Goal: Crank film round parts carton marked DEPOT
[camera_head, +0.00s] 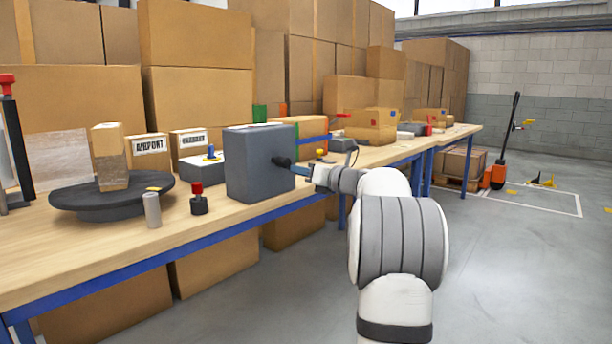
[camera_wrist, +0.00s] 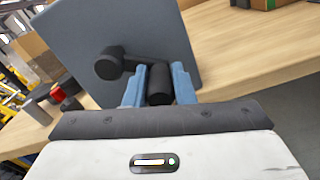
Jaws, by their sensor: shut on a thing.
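A dark grey crank box (camera_head: 256,165) stands at the bench's front edge. My gripper (camera_wrist: 158,88) is shut on the black crank handle (camera_wrist: 159,92), one blue finger on each side of it. The crank arm joins a round hub (camera_wrist: 108,66) on the box face. On the left, a tall brown carton (camera_head: 110,150) stands upright on a black turntable (camera_head: 70,201). Its lower part looks greyish, as if under film. A pale translucent film sheet (camera_head: 58,157) spans from near the carton to a dark post (camera_head: 15,140). No DEPOT mark is readable on the carton.
Two small cartons, one marked AIRPORT (camera_head: 148,152) and one with an unclear label (camera_head: 188,141), stand behind. A grey cylinder (camera_head: 152,210) and a red-topped button (camera_head: 198,199) are in front. More boxes line the bench rightward.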

